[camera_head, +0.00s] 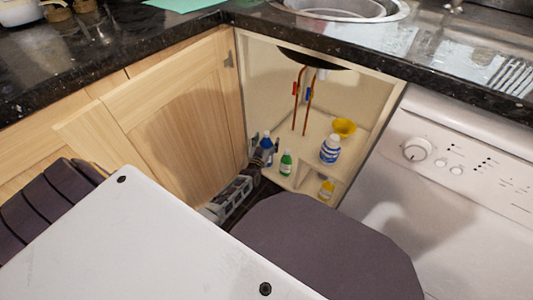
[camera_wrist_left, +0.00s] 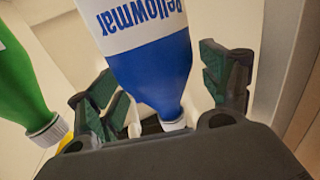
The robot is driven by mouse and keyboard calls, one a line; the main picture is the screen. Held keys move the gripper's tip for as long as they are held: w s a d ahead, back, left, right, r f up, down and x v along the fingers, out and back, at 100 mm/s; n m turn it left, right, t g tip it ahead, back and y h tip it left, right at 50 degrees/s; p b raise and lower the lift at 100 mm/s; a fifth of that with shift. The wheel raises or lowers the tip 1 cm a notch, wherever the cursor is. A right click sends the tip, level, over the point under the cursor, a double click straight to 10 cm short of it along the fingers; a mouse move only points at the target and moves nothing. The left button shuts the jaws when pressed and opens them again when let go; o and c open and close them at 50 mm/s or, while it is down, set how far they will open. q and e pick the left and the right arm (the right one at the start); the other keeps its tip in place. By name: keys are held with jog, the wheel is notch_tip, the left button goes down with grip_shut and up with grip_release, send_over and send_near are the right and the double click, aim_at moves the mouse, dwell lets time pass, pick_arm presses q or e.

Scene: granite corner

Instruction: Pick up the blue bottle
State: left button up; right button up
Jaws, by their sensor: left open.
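The blue bottle (camera_head: 267,145) stands on the cabinet floor at the left of the opening, partly hidden by my left gripper (camera_head: 264,151). In the left wrist view the blue bottle (camera_wrist_left: 155,65) is white and blue with large lettering and appears inverted. It lies between the spread green-padded fingers of my left gripper (camera_wrist_left: 160,95). The fingers are open on both sides of it; a gap shows on the right, and contact on the left is unclear. My right gripper is in neither view.
A green bottle (camera_head: 286,163) stands just right, also close in the wrist view (camera_wrist_left: 24,80). A white-and-blue container (camera_head: 330,149), a yellow bowl (camera_head: 344,127), a yellow bottle (camera_head: 326,189) and copper pipes (camera_head: 307,105) are inside. The cabinet door (camera_head: 165,115) borders the left; a white appliance (camera_head: 450,180) stands right.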

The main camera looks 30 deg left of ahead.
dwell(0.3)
pick_arm(q)
jog(key=shift+r, duration=0.1)
grip_shut()
dwell(0.4)
